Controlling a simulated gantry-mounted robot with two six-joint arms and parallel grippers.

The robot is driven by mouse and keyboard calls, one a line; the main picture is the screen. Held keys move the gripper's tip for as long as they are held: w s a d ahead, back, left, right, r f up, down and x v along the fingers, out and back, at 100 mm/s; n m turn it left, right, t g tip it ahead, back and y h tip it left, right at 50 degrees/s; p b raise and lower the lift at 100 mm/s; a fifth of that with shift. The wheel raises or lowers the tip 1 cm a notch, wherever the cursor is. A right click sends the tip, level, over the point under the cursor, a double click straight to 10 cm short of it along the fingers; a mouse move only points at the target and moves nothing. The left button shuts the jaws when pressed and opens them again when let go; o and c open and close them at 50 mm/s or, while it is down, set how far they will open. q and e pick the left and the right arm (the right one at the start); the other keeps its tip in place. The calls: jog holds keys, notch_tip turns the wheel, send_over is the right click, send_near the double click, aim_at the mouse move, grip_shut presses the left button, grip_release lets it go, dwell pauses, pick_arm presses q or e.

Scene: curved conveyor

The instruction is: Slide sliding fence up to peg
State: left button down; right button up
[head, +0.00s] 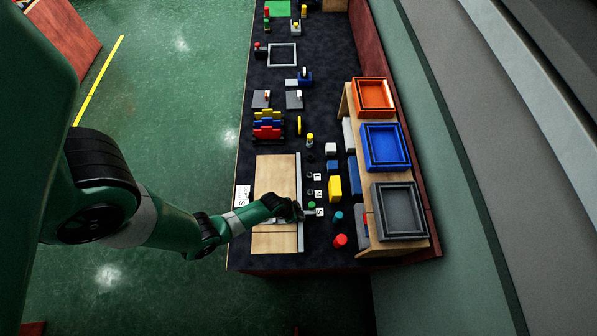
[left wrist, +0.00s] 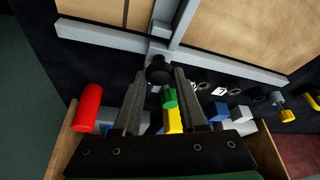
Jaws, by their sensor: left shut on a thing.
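The sliding fence (left wrist: 162,18) is a grey bar lying across the wooden board, with a black knob (left wrist: 159,70) at its near end. My left gripper (head: 298,211) is over the board's right edge; in the left wrist view its fingers (left wrist: 159,78) are closed around the knob. In the head view my arm hides most of the fence. A grey rail (head: 300,175) runs along the board edge. A small green piece (head: 311,205), possibly the peg, stands beside the S tile (head: 320,211). My right gripper is not in view.
Tiles L (head: 317,177) and M (head: 318,194) lie in line with S, with small dark rings beside them. A yellow block (head: 335,188) and a red cylinder (head: 340,240) stand to the right. A shelf holds orange, blue and grey trays (head: 428,212).

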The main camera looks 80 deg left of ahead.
pick_arm(q)
jog(key=shift+c, duration=2.3)
grip_release()
jog(key=p+v, duration=0.5)
jog(key=v, duration=0.6)
jog(key=shift+r, duration=0.25)
jog(key=shift+s+d, duration=0.1)
jog(key=shift+s, duration=0.05)
